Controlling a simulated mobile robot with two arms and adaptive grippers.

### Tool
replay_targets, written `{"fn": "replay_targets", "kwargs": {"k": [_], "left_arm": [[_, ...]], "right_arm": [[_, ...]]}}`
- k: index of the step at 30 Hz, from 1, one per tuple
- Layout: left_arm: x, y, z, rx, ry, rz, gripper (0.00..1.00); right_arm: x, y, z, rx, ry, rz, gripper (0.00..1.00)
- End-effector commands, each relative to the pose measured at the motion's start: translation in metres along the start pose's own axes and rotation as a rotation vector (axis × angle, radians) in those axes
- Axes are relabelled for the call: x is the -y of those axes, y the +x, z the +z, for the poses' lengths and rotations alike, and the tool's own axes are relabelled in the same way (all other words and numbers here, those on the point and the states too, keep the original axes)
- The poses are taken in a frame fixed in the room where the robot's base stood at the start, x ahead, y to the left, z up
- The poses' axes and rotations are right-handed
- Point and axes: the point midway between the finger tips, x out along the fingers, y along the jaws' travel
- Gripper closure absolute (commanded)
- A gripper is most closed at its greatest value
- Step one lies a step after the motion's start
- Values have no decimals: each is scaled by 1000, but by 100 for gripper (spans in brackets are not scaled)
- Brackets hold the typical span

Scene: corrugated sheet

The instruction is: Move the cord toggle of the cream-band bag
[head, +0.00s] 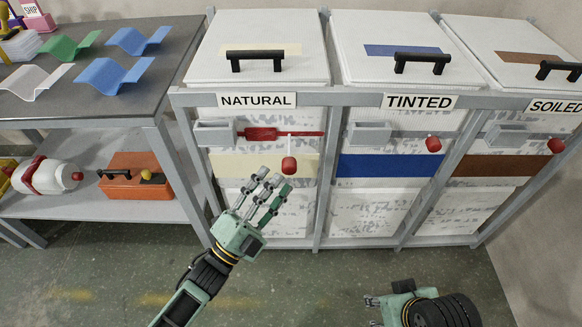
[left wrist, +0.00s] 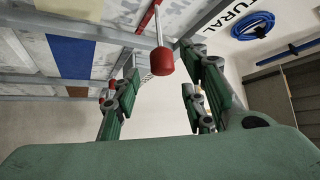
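The cream-band bag is the NATURAL bag (head: 262,165) at the left of the rack. Its red cord toggle (head: 289,165) hangs in front of the bag, below a grey and red cleat piece (head: 265,134). My left gripper (head: 268,192) is open, with its fingertips just below and left of the toggle in the head view. In the left wrist view the toggle (left wrist: 162,62) shows between the spread fingers (left wrist: 160,95); I see no grip on it. My right gripper (head: 372,300) is low at the right, mostly hidden by its wrist; its state is unclear.
The TINTED bag (head: 390,165) and SOILED bag (head: 490,180) stand to the right, each with a red toggle. A grey rack frame (head: 330,155) surrounds the bags. A bench (head: 130,105) with corrugated sheets stands left. The floor in front is clear.

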Motion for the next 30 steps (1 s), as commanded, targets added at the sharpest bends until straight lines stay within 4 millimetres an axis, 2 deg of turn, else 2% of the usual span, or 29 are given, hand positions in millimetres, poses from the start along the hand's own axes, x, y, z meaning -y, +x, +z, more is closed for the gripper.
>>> {"fn": "replay_targets", "kwargs": {"k": [3,9,14,21,30], "left_arm": [[1,22,0,-2,-1,-4,61],[0,49,1,1,-2,-1,61],[0,59,1,3,-3,1,61],[0,60,1,3,-3,2,61],[-1,60,1,4,-3,3,85]], "right_arm": [[0,1,0,0,0,0,60],[0,3,1,0,0,0,60],[0,4,1,0,0,0,60],[0,4,1,0,0,0,60],[0,4,1,0,0,0,60]]}}
